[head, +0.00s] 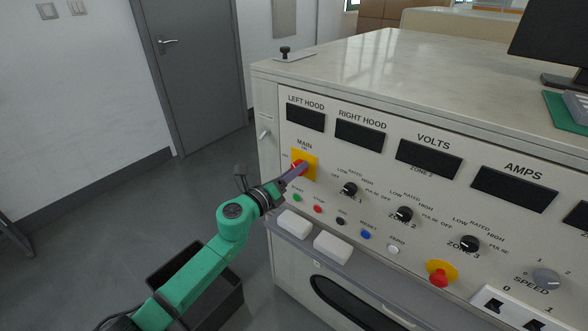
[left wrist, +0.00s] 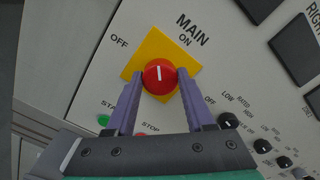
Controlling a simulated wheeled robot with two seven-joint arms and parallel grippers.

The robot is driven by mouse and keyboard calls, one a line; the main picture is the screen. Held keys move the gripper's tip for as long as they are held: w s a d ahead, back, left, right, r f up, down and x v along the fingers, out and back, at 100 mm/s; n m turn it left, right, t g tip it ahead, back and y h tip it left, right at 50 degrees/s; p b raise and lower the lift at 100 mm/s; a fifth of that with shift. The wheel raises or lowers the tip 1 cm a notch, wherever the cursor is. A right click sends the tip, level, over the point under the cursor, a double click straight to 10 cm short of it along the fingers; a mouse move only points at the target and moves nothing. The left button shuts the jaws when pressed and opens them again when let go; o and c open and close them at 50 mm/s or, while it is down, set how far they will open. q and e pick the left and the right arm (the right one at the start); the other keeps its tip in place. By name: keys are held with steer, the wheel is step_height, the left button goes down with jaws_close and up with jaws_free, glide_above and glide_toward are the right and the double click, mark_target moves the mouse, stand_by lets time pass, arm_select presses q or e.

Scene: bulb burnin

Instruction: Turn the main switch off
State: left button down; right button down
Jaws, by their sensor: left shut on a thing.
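The main switch (left wrist: 159,77) is a round red knob on a yellow square plate (left wrist: 150,51), under the MAIN label on the console front. In the left wrist view its white mark points between the OFF and ON labels. My left gripper (left wrist: 158,84) has its purple fingers closed on both sides of the knob. In the head view my left gripper (head: 299,170) reaches the yellow plate (head: 311,159) from the lower left and hides much of the knob. My right gripper is not in view.
Below the switch are the zone 1 knob (head: 349,188), a green start button (head: 297,198) and a red stop button (head: 318,209). A ledge with white blocks (head: 333,246) juts out beneath. A red mushroom button (head: 438,278) sits farther right. A dark bin (head: 217,296) stands on the floor.

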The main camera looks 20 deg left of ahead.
arm_select(q)
steer(key=shift+n+p, duration=1.5)
steer(key=shift+n, duration=3.2)
steer(key=shift+f, duration=0.1)
steer(key=shift+c, duration=1.3)
jaws_free()
